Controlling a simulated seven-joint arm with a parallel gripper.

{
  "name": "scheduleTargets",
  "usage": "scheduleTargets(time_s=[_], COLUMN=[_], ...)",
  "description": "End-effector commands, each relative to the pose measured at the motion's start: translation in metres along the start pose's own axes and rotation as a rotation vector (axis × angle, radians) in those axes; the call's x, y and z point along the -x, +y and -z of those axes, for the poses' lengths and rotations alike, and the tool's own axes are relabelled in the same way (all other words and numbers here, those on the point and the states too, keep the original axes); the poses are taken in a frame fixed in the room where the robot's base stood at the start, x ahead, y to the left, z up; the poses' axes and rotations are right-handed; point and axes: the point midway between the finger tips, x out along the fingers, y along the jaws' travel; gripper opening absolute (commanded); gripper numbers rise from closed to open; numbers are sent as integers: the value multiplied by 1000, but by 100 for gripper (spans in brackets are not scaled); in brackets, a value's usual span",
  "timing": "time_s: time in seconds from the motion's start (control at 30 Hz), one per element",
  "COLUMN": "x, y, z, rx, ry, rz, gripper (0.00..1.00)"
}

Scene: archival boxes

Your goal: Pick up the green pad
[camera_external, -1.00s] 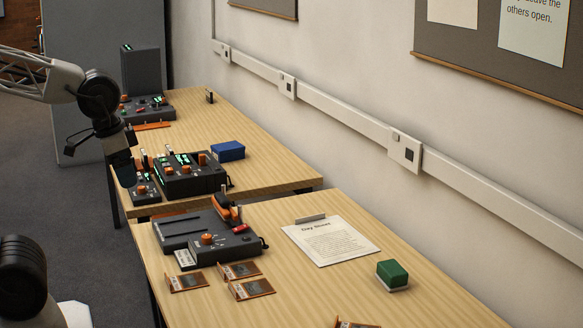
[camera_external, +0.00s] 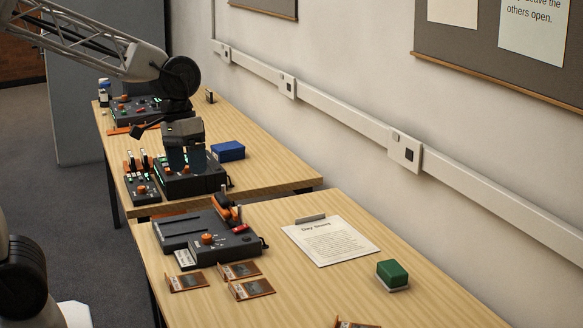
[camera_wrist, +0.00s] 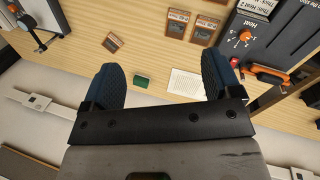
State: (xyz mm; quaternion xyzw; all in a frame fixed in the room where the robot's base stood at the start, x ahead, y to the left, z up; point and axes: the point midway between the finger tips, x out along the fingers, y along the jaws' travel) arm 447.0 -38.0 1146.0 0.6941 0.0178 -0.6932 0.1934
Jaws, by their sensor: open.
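The green pad (camera_external: 392,272) is a small green block on a pale base. It sits on the near table, right of the paper sheet. In the wrist view the green pad (camera_wrist: 142,82) lies between the two fingers, nearer the left one, and well beyond them. My gripper (camera_external: 186,160) is open and empty. In the external view it hangs over the dark device on the far table, far to the left of the pad. Its two dark fingers (camera_wrist: 163,80) also show in the wrist view, spread wide apart.
A printed sheet (camera_external: 331,240) lies beside the pad. A dark device with an orange knob (camera_external: 210,240) and several small brown cards (camera_external: 250,289) occupy the near table's left side. A blue box (camera_external: 228,151) sits on the far table. A wall rail (camera_external: 345,118) runs behind.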

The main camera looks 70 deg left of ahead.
Motion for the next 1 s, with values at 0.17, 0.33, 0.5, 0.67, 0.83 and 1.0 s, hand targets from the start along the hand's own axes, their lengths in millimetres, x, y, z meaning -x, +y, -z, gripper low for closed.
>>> scheduleTargets(time_s=[0.17,0.33,0.5,0.67,0.83,1.0], x=[-8,-18,-30,-42,-58,-76], y=[17,32,47,59,72,83], z=[33,64,95,125,157,190], rx=[85,169,251,328,410,492], ry=[-59,-117,-176,-230,-289,-350], rz=[-45,-86,-126,-163,-201,-238], gripper=[84,84,84,84,84,84])
